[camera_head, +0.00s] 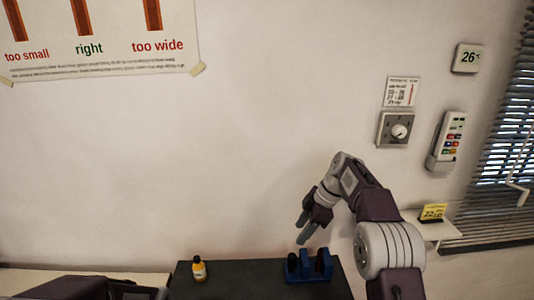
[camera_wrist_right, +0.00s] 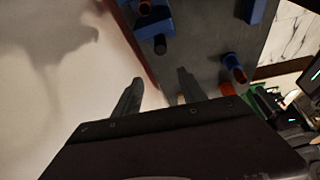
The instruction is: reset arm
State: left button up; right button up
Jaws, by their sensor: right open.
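My right arm reaches in from the lower right in the head view. Its gripper (camera_head: 304,228) is open and empty, pointing down above a blue block (camera_head: 307,277) with dark upright parts on the dark table. The gripper's two fingers (camera_wrist_right: 158,92) also show apart in the right wrist view, with nothing between them. A purple part of my left arm shows at the lower left of the head view; its gripper is not visible.
A small yellow bottle with a dark cap (camera_head: 199,270) stands on the dark table mat (camera_head: 240,276). Blue pieces with orange and black parts (camera_wrist_right: 235,68) show in the wrist view. The wall carries a poster (camera_head: 100,40), dial (camera_head: 399,131) and remote (camera_head: 447,139). A small shelf (camera_head: 436,230) is at right.

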pick_arm(q)
jog(key=shift+a, duration=0.1)
jog(key=shift+s, duration=0.15)
pick_arm(e)
jog(key=s+m+h, duration=0.2)
jog(key=s+m, duration=0.1)
jog(key=s, duration=1)
pick_arm(q)
jog(key=shift+r, duration=0.1)
pick_arm(e)
jog(key=s+d+f+m, duration=0.1)
jog(key=s+f+m, duration=0.3)
jog(key=s, duration=0.1)
jog(key=s+d+f+m+h, duration=0.1)
jog(key=s+f+m, duration=0.3)
jog(key=s, duration=0.1)
jog(key=s+d+f+m+h, duration=0.1)
jog(key=s+d+f+m, duration=0.1)
jog(key=s+f+m, duration=0.2)
jog(key=shift+s+m, duration=0.5)
jog(key=shift+s, duration=0.1)
jog(key=shift+w+m, duration=0.35)
jog(key=shift+m, duration=0.15)
jog(key=shift+a, duration=0.1)
jog(key=shift+s, duration=0.15)
